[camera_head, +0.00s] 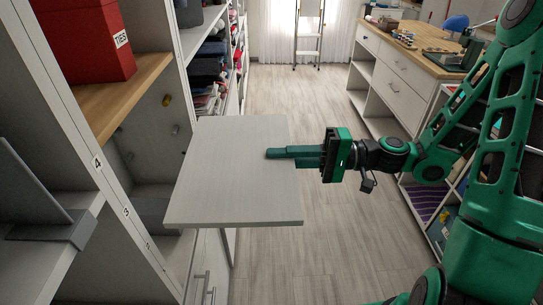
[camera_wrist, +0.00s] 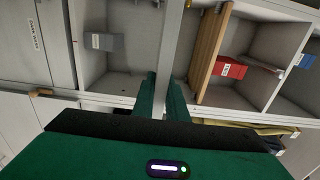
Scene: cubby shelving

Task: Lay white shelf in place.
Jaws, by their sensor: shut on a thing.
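The white shelf (camera_head: 235,175) is a flat pale board, held roughly level in front of an open bay (camera_head: 150,165) of the left shelving. My gripper (camera_head: 295,154) is shut on its right edge, one finger showing on top. In the wrist view, my gripper's fingers (camera_wrist: 167,95) close around the board (camera_wrist: 171,45), which shows nearly edge-on. The board's left edge overlaps the bay opening in the head view; I cannot tell whether it is inside. A tan peg (camera_head: 166,100) shows on the bay's wall, with small grey pegs nearby.
A wooden shelf (camera_head: 125,92) with a red box (camera_head: 85,40) labelled TIES lies above the bay. A grey box (camera_wrist: 104,41) sits in the bay. A grey bracket-like thing (camera_head: 55,230) stands at the left. The aisle floor (camera_head: 300,100) is clear; drawers (camera_head: 390,75) line the right.

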